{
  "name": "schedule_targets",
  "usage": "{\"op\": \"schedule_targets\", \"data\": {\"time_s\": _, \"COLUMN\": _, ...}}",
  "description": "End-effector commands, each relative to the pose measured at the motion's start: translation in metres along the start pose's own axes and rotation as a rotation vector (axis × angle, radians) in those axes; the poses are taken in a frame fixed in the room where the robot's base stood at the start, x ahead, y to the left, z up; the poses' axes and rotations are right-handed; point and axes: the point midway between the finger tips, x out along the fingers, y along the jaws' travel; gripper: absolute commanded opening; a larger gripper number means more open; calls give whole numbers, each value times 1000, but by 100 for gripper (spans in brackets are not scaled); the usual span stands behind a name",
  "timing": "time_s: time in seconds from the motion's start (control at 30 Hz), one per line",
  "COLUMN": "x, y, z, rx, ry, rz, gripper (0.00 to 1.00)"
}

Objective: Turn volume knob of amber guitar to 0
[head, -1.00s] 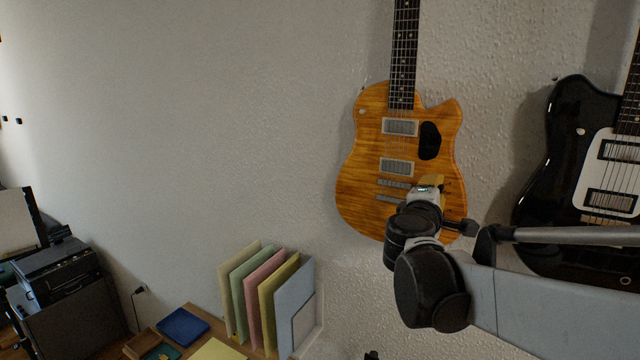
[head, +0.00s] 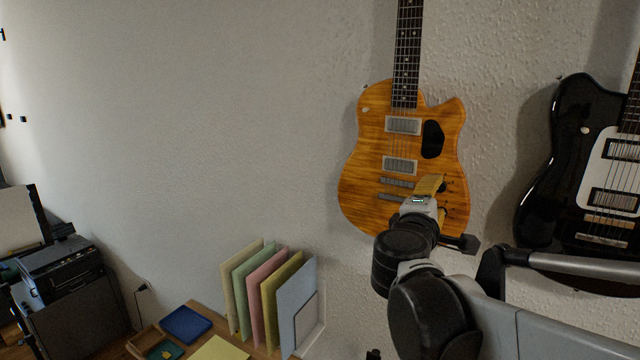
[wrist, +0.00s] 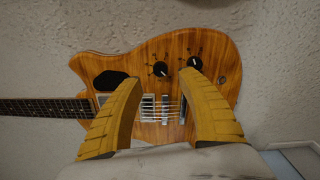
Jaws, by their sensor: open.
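The amber guitar (head: 365,170) hangs on the wall, neck up, in the head view. In the wrist view the guitar body (wrist: 200,45) lies sideways, its neck to the left. Two black knobs show there: one near the body's middle (wrist: 160,68) and one farther right (wrist: 195,63). No readable label tells which is volume. My gripper (wrist: 158,82) is open, its two yellow fingers apart. The right fingertip overlaps the lower edge of the right knob in the picture; contact cannot be told. In the head view my gripper (head: 430,185) covers the guitar's lower right, hiding most of the knobs.
A black guitar (head: 545,190) hangs to the right, close to my arm. Below stand several coloured folders (head: 270,295) on a desk with a blue tray (head: 185,324). A printer (head: 60,265) is at the far left. The wall left of the amber guitar is bare.

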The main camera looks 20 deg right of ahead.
Motion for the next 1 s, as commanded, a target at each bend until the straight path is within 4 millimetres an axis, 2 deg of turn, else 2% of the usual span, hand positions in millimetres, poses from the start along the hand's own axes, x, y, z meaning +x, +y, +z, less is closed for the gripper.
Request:
{"op": "schedule_targets", "data": {"time_s": 0.1, "x": -26, "y": 0, "z": -1, "rx": 0, "ry": 4, "rz": 1, "gripper": 46}}
{"op": "schedule_targets", "data": {"time_s": 0.33, "x": -54, "y": 0, "z": 0, "rx": 0, "ry": 1, "rz": 0, "gripper": 46}}
{"op": "schedule_targets", "data": {"time_s": 0.9, "x": -57, "y": 0, "z": 0, "rx": 0, "ry": 0, "rz": -1, "gripper": 46}}
{"op": "schedule_targets", "data": {"time_s": 1.0, "x": -58, "y": -13, "z": 0, "rx": 20, "ry": 1, "rz": -19, "gripper": 46}}
